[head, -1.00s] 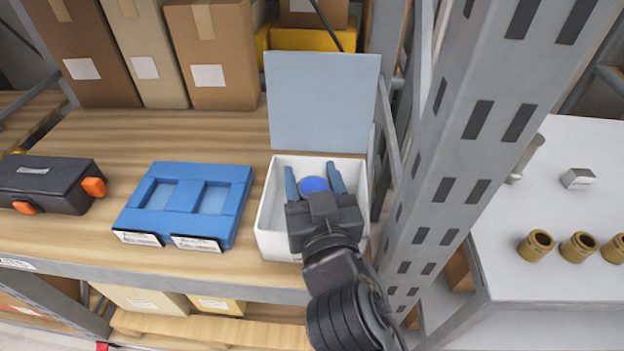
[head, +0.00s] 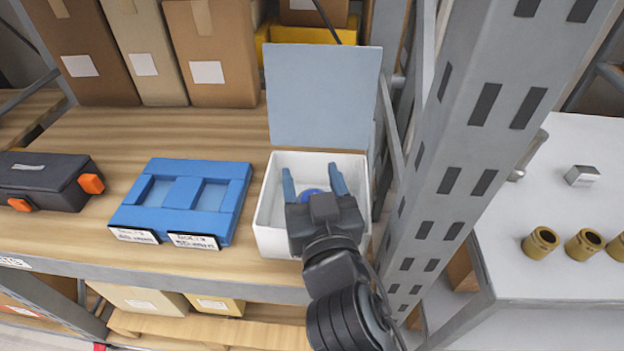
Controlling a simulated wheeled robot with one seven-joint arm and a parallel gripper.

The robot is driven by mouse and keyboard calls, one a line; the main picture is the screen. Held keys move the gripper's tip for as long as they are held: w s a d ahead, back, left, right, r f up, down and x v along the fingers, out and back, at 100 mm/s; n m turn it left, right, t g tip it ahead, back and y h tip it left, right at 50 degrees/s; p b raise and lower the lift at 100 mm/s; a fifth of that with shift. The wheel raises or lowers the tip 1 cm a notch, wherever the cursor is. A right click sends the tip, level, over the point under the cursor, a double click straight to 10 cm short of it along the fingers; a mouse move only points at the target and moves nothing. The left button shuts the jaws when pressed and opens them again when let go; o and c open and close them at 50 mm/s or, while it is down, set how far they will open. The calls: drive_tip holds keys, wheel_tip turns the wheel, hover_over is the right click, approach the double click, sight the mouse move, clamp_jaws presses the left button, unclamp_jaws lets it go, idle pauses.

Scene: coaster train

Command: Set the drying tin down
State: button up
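A round blue thing (head: 311,192), which I take to be the drying tin, lies inside a white box (head: 266,237) on the shelf. Only its far part shows; my gripper's body hides the rest. The box's pale blue-grey lid (head: 324,95) stands open at the back. My gripper (head: 313,177) is over the box, its two blue fingers spread on either side of the blue thing. Gaps show between the fingers and it, so the gripper looks open. How far above it the fingers are, I cannot tell.
A blue case (head: 185,200) with two labels lies left of the white box, and a dark toolbox (head: 40,182) with orange latches is further left. A grey upright post (head: 450,170) stands close on the right. Cardboard boxes (head: 212,55) line the back.

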drive_tip(key=o, duration=0.3)
drive_tip(key=shift+f, duration=0.1)
drive_tip(key=shift+r+p, duration=0.45)
drive_tip(key=shift+p, duration=0.05)
drive_tip(key=shift+r+b+v, duration=0.1)
drive_tip(key=shift+b+v, duration=0.45)
drive_tip(key=shift+v, duration=2.45)
drive_tip(key=shift+r+b+v, duration=0.15)
drive_tip(key=shift+b+v, duration=0.35)
drive_tip(key=shift+v, duration=2.5)
